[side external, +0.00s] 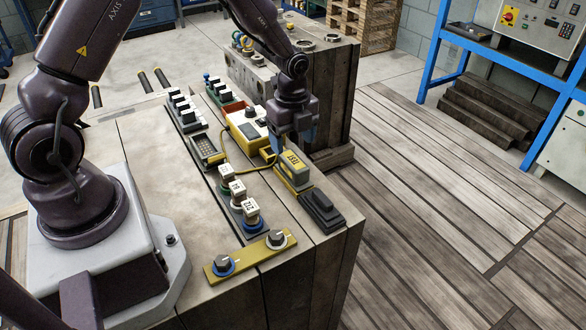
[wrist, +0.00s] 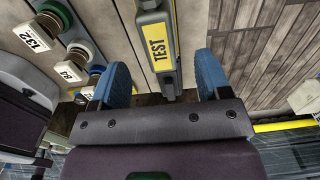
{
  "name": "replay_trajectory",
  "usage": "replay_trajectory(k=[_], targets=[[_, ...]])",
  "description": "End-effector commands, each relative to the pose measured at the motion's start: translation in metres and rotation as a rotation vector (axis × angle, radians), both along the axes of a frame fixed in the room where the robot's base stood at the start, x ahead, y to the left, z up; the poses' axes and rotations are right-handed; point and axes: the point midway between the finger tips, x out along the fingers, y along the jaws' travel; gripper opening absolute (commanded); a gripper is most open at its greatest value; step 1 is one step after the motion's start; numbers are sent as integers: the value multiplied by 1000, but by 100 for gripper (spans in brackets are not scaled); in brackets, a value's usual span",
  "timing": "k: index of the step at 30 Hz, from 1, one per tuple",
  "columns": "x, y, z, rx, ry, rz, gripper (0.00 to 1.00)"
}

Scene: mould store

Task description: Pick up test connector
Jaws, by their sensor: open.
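The test connector (side external: 293,172) is a grey and yellow block standing at the right edge of the bench. In the wrist view its yellow TEST label (wrist: 161,42) faces the camera. My gripper (side external: 290,143) is just above and behind it in the side view. In the wrist view, my gripper's blue fingers (wrist: 162,70) are spread apart, one on each side of the connector, with a gap on both sides.
A black block (side external: 322,211) sits close in front of the connector. Labelled plugs (side external: 238,190) stand in a row to its left. A yellow box (side external: 246,127) with a yellow cable is behind. A yellow bar with knobs (side external: 247,257) lies at the front. The floor at right is clear.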

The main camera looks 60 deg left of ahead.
Motion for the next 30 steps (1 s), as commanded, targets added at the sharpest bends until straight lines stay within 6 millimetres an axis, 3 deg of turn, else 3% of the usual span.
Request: replay_trajectory(k=[5, 12, 22, 30], targets=[[-1, -2, -13, 0, 2, -1, 70], [-3, -6, -49, -1, 4, 1, 70], [-2, -6, -56, 0, 0, 1, 70], [-2, -6, -56, 0, 0, 1, 10]])
